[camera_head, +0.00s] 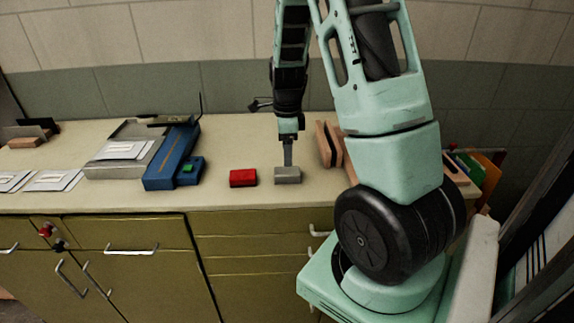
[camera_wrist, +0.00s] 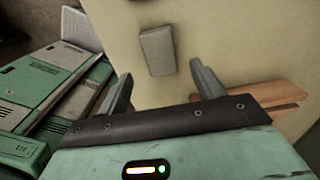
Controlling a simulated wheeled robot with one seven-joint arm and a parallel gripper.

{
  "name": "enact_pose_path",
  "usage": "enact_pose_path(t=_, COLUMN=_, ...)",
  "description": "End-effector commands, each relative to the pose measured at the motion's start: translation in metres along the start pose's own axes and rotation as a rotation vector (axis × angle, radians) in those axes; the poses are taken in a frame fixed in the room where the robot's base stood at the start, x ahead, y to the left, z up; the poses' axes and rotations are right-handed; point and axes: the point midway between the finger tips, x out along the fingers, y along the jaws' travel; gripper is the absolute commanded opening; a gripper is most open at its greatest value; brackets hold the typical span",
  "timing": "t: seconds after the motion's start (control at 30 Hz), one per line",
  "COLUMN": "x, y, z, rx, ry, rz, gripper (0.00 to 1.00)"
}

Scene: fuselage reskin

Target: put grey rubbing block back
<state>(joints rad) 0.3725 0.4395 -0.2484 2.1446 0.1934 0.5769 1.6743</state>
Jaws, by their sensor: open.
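The grey rubbing block (camera_head: 287,175) rests on the counter near its front edge, just right of a red block. My gripper (camera_head: 288,150) points straight down over it, its fingers close above or beside it in the head view. In the wrist view the grey block (camera_wrist: 157,51) lies on the pale counter beyond and between the two spread fingertips of my gripper (camera_wrist: 161,80). The jaws are open and nothing is between them. The head view does not show clearly whether the fingers touch the block.
The red block (camera_head: 243,178) lies close to the left. A blue case (camera_head: 172,157) and a grey tray (camera_head: 101,168) with papers stand further left. Wooden pieces (camera_head: 328,144) stand behind to the right, also in the wrist view (camera_wrist: 270,97). The counter's front strip (camera_head: 215,199) is clear.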

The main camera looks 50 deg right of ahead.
Motion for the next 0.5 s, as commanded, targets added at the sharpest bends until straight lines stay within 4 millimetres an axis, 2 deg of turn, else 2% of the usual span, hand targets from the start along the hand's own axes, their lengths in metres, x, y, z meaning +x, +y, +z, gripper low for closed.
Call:
enact_pose_path(t=0.03, x=-0.011, y=-0.001, z=0.001, rx=-0.003, ry=-0.002, rz=-0.006, gripper=0.67)
enact_pose_path(t=0.2, x=-0.036, y=0.000, z=0.001, rx=-0.001, ry=-0.001, rz=-0.002, gripper=0.67)
enact_pose_path(t=0.5, x=-0.050, y=0.001, z=0.002, rx=-0.011, ry=-0.001, rz=0.001, gripper=0.67)
